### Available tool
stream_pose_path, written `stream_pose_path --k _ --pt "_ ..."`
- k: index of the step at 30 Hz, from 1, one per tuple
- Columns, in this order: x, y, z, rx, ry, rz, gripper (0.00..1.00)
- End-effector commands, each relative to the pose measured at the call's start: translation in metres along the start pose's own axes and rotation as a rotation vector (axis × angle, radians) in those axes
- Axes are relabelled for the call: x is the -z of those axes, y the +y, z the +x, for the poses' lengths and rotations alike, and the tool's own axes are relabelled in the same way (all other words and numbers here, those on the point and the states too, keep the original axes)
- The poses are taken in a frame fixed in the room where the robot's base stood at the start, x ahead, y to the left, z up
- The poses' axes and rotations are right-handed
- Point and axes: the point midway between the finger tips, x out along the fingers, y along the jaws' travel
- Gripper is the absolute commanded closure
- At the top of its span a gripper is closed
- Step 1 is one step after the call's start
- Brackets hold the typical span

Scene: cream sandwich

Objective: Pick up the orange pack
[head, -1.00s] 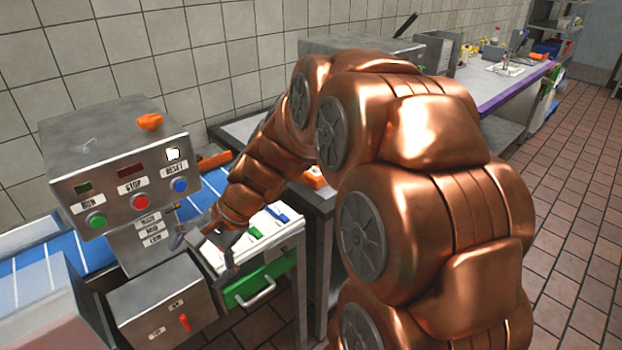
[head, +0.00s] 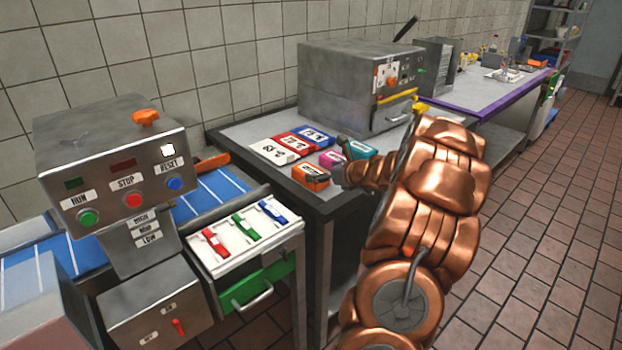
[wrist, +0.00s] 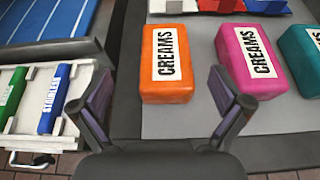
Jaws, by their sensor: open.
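The orange pack (head: 311,178) lies on the grey table near its front left corner. In the wrist view the orange pack (wrist: 168,90) shows a white label reading CREAMS and lies ahead of my gripper, between the lines of its two fingers. My gripper (wrist: 165,97) is open with nothing in it. In the head view my gripper (head: 340,172) is just right of the orange pack, and its fingers are small there. I cannot tell how high it is above the table.
A pink pack (wrist: 248,58) lies close to the orange pack, beside my right finger, with a teal pack (wrist: 305,60) beyond. Numbered cards (head: 278,149) lie behind. A tray of coloured clips (head: 240,225) stands left. A steel machine (head: 350,90) stands at the table's back.

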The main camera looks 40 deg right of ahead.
Motion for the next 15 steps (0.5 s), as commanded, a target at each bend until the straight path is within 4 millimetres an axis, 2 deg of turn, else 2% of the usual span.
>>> stream_pose_path --k 15 --pt "0.001 -0.005 0.039 0.002 0.003 0.001 0.00"
